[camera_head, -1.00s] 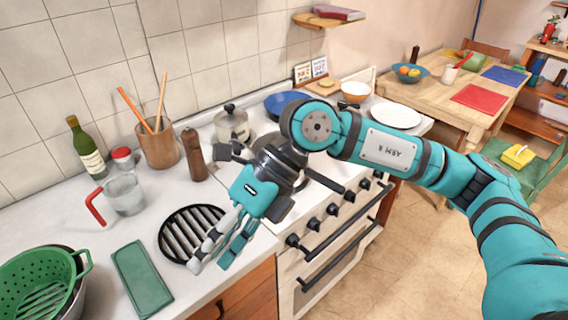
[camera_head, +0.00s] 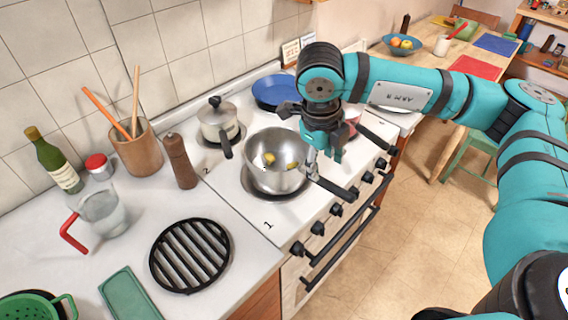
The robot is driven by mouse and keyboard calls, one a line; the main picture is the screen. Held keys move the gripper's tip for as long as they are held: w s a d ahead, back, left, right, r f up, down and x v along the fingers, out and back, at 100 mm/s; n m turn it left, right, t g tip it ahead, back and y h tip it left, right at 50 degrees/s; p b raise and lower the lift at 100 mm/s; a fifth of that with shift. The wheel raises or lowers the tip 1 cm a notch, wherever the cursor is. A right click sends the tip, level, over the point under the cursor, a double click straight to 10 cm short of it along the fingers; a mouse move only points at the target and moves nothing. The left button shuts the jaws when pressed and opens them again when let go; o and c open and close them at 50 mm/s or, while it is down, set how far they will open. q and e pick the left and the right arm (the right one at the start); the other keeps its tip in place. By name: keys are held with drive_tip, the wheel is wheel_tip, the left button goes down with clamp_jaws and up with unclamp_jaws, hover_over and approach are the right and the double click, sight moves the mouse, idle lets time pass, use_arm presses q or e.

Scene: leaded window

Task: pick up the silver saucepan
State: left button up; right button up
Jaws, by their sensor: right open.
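The silver saucepan (camera_head: 262,172) stands upright on the front left burner of the stove, with small yellow pieces (camera_head: 270,158) inside. Its dark handle (camera_head: 332,186) points right, toward the stove's front edge. My right gripper (camera_head: 324,160) is open and empty, pointing down just beyond the pan's right rim, above and close to the handle. I cannot tell whether a fingertip touches the handle or rim. My left gripper is not in view.
A lidded pot (camera_head: 217,122) stands behind the saucepan, and a blue pan (camera_head: 278,92) at the back right. Another dark handle (camera_head: 376,138) sticks out right of my gripper. A black trivet (camera_head: 190,255) and pepper mill (camera_head: 180,162) are on the counter left.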

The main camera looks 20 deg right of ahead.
sight(322, 179)
drive_tip(key=f, duration=0.3)
drive_tip(key=shift+w+d+p, duration=0.2)
drive_tip(key=shift+d+p, duration=0.05)
drive_tip(key=shift+p, duration=0.05)
drive_tip(key=shift+f, duration=0.15)
drive_tip(key=shift+w+d+f+p, duration=0.15)
drive_tip(key=shift+f+p, duration=0.2)
drive_tip(key=shift+p, duration=0.2)
drive_tip(key=f, duration=0.1)
drive_tip(key=f+p, duration=0.1)
drive_tip(key=f, duration=0.1)
drive_tip(key=shift+w+d+f, duration=0.25)
drive_tip(key=shift+w+d, duration=0.1)
drive_tip(key=shift+w, duration=0.05)
drive_tip(key=shift+f, duration=0.35)
drive_tip(key=c, duration=0.8)
clamp_jaws()
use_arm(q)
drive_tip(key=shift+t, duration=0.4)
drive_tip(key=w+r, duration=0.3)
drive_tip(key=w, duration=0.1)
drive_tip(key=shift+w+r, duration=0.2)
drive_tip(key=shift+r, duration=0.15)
use_arm(e)
drive_tip(key=shift+r, duration=0.1)
